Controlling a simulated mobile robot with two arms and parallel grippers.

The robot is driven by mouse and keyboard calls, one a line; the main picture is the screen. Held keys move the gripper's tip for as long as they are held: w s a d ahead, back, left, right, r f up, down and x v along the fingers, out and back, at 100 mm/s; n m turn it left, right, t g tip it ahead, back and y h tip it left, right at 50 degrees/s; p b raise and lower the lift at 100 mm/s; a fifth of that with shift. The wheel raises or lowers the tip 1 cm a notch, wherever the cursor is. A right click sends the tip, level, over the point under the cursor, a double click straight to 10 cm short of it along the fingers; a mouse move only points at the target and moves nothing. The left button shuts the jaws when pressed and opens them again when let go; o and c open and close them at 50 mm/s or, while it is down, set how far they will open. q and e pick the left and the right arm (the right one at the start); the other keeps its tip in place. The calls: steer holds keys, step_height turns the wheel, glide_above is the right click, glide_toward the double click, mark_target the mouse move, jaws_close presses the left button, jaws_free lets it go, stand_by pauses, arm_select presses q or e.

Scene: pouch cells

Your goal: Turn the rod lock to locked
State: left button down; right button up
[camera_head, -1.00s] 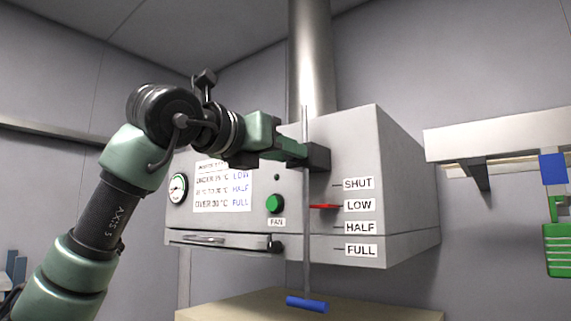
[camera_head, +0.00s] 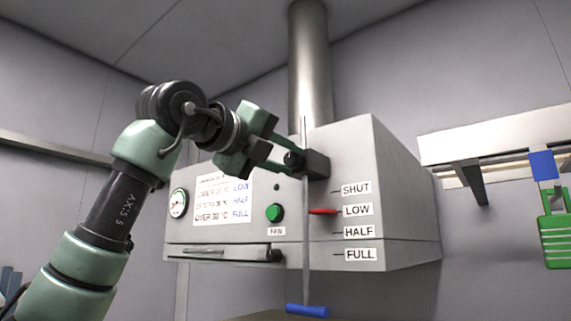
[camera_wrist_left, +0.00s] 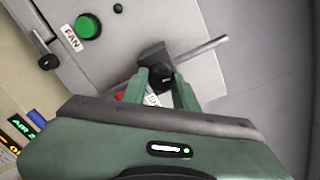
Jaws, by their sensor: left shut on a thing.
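My left gripper (camera_head: 287,154) is at the dark block on the hood's front. Its fingers are shut on the black lock knob (camera_head: 293,159), one finger above it and one below. The knob sits on the left side of the dark rod block (camera_head: 317,164). The thin vertical rod (camera_head: 306,240) passes by this block, with a blue handle (camera_head: 307,310) at its bottom and a red pointer (camera_head: 322,211) at LOW. In the left wrist view the knob (camera_wrist_left: 163,82) is between the green fingertips. No lock marking is readable. My right gripper is not in view.
A wall shelf (camera_head: 495,135) with a green item (camera_head: 554,240) is at the right.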

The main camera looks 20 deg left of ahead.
arm_select(q)
steer(key=shift+a+r+n+b, duration=0.1)
steer(key=shift+n+b, duration=0.2)
steer(key=shift+n, duration=0.5)
steer(key=c, duration=1.1)
jaws_free()
steer(key=shift+s, duration=0.1)
steer(key=shift+s+a+b, duration=0.15)
steer(key=shift+s+b, duration=0.15)
steer(key=shift+b, duration=0.05)
steer(key=b+v, duration=0.2)
steer(key=v, duration=0.5)
steer(key=shift+b, duration=0.4)
